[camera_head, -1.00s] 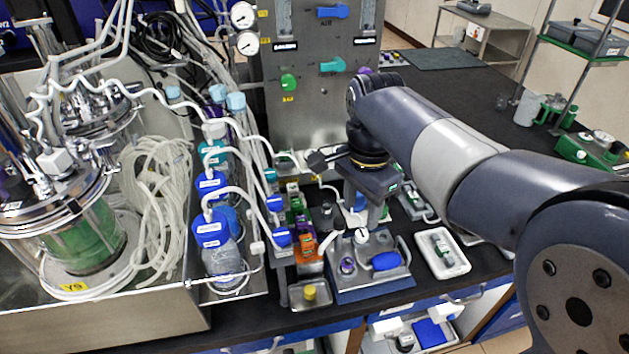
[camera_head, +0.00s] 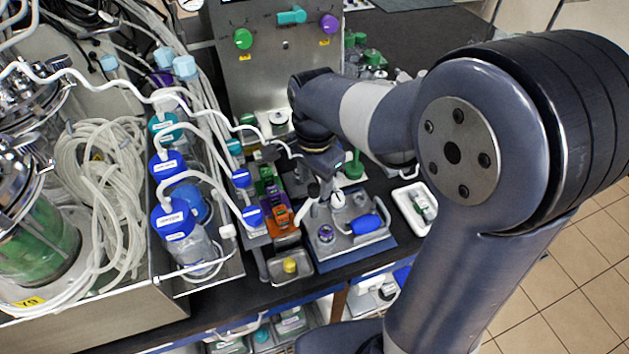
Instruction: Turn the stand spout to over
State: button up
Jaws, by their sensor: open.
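The stand (camera_head: 352,254) has a blue base under a grey metal plate, on the bench near its front edge. On the plate are a small purple-topped item (camera_head: 325,233) and a lying blue piece (camera_head: 366,224). My gripper (camera_head: 322,190) is open and points down above the back left of this stand. A thin pale part slants beside the fingertips, and a white rounded tip (camera_head: 337,201) shows just right of them. I cannot tell which of these is the spout, as my gripper and wrist hide much of the stand's upper part.
Left of the stand are orange, green and purple blocks (camera_head: 276,207), a metal tray with a yellow-topped item (camera_head: 290,267), and blue-capped bottles (camera_head: 175,222) with white tubing. A white tray (camera_head: 415,210) lies to the right. A steel panel with knobs (camera_head: 272,65) stands behind.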

jog(key=shift+f, duration=0.6)
grip_shut()
